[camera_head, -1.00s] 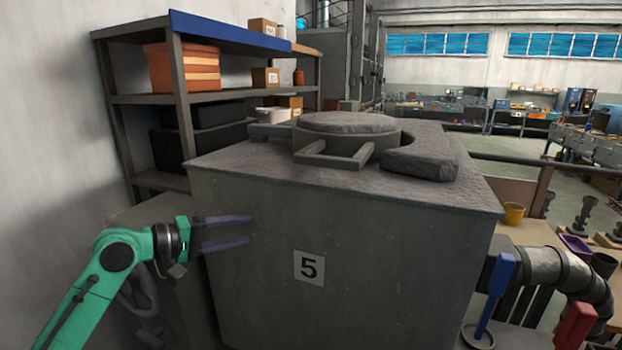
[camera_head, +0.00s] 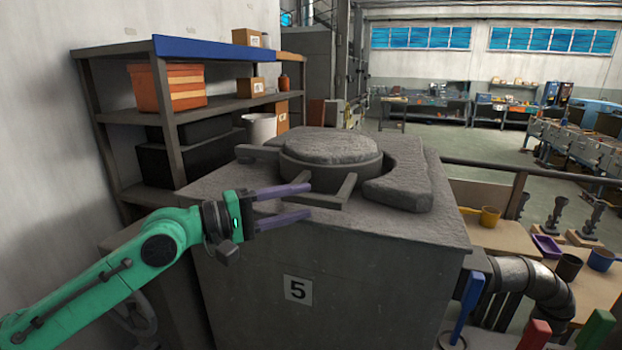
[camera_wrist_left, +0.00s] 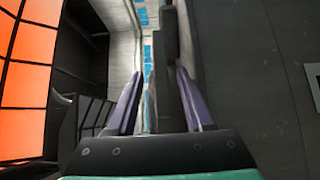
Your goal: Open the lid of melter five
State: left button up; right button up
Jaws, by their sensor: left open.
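Melter five (camera_head: 370,270) is a grey box with a "5" label (camera_head: 298,290) on its front. Its round, rough grey lid (camera_head: 330,150) lies flat on top, shut, with a bar handle (camera_head: 346,190) towards the front. My left gripper (camera_head: 311,201) is open and empty, with its two purple fingers pointing right at the near end of the handle. In the left wrist view, a dark bar (camera_wrist_left: 170,70) shows between the open fingers of the left gripper (camera_wrist_left: 160,105). I cannot tell whether they touch it. My right gripper is out of view.
A shelf rack (camera_head: 165,110) with boxes stands close behind at the left. A rough grey slab (camera_head: 400,190) lies beside the lid.

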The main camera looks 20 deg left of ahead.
aim_at(305, 201)
pick_arm(q)
jog(key=shift+r+p+x, duration=0.25)
jog(key=shift+p+x, duration=0.5)
jog(key=shift+x, duration=0.5)
jog(key=shift+w+d+f, duration=0.25)
jog(key=shift+w+d, duration=0.05)
jog(key=shift+d, duration=0.05)
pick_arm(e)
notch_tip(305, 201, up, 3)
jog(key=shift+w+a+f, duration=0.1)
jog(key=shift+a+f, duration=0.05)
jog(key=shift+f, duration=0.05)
pick_arm(q)
jog(key=shift+a, duration=0.1)
grip_shut()
jog(key=shift+s, duration=0.1)
